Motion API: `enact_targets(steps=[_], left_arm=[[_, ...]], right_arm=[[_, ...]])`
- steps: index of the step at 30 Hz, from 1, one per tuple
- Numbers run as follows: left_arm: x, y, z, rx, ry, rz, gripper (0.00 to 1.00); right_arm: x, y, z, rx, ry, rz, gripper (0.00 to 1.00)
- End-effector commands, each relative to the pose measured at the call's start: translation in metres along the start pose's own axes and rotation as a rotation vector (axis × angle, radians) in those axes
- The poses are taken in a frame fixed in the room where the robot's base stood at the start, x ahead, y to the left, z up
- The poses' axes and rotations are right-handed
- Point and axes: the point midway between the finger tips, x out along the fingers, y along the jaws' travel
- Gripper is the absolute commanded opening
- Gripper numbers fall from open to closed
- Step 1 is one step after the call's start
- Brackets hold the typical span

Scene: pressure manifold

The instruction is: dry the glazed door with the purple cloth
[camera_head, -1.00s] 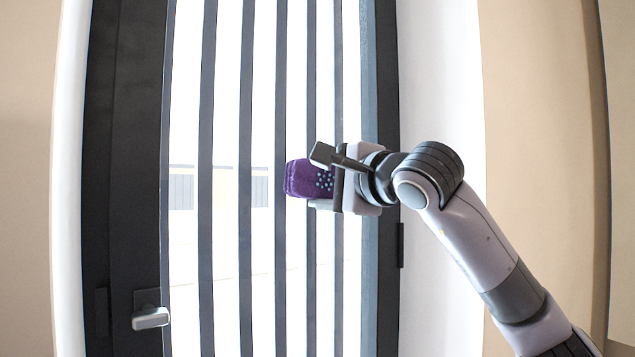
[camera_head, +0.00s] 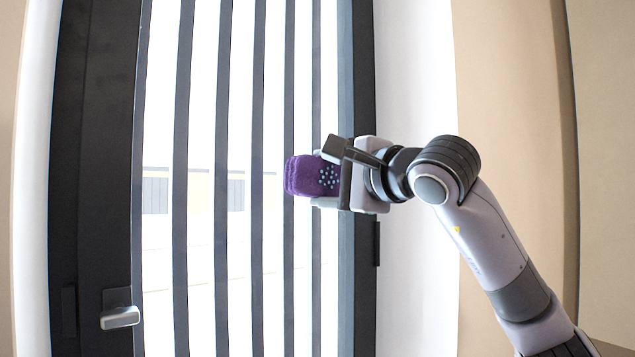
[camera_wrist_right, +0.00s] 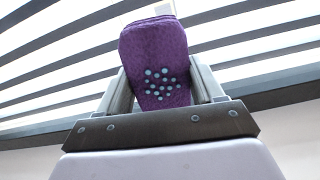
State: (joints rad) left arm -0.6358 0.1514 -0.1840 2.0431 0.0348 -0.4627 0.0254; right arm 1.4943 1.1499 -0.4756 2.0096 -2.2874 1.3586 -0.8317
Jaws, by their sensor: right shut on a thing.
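The purple cloth (camera_head: 306,177) is a folded pad with pale blue dots. My right gripper (camera_head: 328,176) is shut on it, and it sticks out to the left past the fingertips. In the right wrist view the cloth (camera_wrist_right: 156,62) stands between the two fingers of my right gripper (camera_wrist_right: 160,92). The glazed door (camera_head: 204,110) has bright glass crossed by several dark vertical bars in a dark frame. The cloth is in front of the right part of the glass; I cannot tell whether it touches. My left gripper is not in view.
A silver door handle (camera_head: 120,317) sits low on the left of the dark frame (camera_head: 92,150). A white jamb (camera_head: 415,90) and a beige wall (camera_head: 512,110) stand to the right. A pale building shows through the glass.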

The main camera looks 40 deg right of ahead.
Motion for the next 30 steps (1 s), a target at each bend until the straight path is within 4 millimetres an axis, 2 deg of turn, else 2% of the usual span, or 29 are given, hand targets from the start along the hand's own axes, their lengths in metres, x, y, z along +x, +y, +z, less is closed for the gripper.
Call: enact_targets(steps=[6,20,30], left_arm=[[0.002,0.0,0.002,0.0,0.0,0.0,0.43],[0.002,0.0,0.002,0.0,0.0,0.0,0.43],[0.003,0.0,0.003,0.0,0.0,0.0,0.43]], right_arm=[[-0.018,0.0,0.0,0.001,0.001,-0.001,0.42],[-0.024,-0.001,0.0,0.0,0.0,-0.002,0.42],[-0.049,0.0,0.0,-0.001,0.001,-0.001,0.42]])
